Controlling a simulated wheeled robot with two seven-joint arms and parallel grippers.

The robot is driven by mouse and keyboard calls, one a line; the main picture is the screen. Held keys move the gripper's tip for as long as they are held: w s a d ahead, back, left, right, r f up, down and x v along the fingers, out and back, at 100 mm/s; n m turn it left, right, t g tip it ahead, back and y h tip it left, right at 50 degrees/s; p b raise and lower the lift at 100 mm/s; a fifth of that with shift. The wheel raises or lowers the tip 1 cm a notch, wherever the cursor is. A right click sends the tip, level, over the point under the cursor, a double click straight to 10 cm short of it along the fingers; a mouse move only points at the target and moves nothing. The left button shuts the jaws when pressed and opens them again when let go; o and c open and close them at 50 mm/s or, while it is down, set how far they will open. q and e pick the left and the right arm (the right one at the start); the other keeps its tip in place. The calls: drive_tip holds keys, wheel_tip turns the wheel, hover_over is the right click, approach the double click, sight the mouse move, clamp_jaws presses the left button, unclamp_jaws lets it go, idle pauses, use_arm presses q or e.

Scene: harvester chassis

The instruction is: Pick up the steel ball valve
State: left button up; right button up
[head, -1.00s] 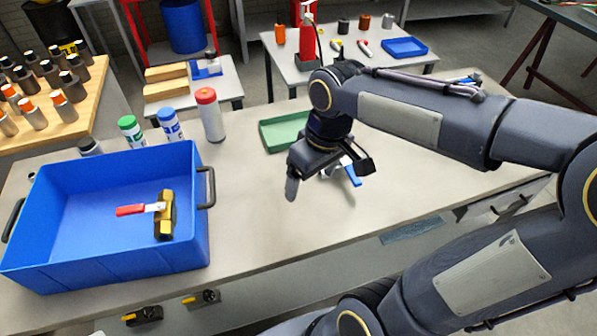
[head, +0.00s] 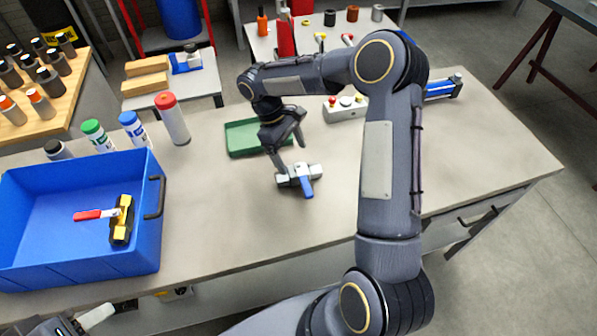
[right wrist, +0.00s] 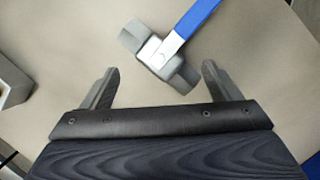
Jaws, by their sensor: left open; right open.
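The steel ball valve (head: 288,180) lies on the workbench with its blue lever pointing toward the front edge. In the right wrist view the valve (right wrist: 157,52) lies ahead of the fingers, its body slanting and its blue lever running to the upper right. My right gripper (head: 286,158) is open and empty, pointing down just behind the valve. In the right wrist view the gripper (right wrist: 157,85) has its fingers apart, with the valve's lower end near the right fingertip; contact cannot be told. My left gripper (head: 92,318) is partly visible at the bottom left edge, open.
A blue bin (head: 150,250) at left holds a brass valve (head: 122,222) with a red lever. A green tray (head: 240,152) lies behind my right gripper. A control box (head: 345,115) stands behind, to the right. Bottles (head: 172,120) stand behind the bin.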

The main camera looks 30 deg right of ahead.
sight(296, 167)
drive_tip(key=shift+a+p+x, duration=0.2)
drive_tip(key=shift+p+x, duration=0.15)
drive_tip(key=shift+x, duration=1.5)
drive_tip(key=shift+s+a, duration=0.1)
drive_tip(key=shift+s, duration=0.1)
clamp_jaws()
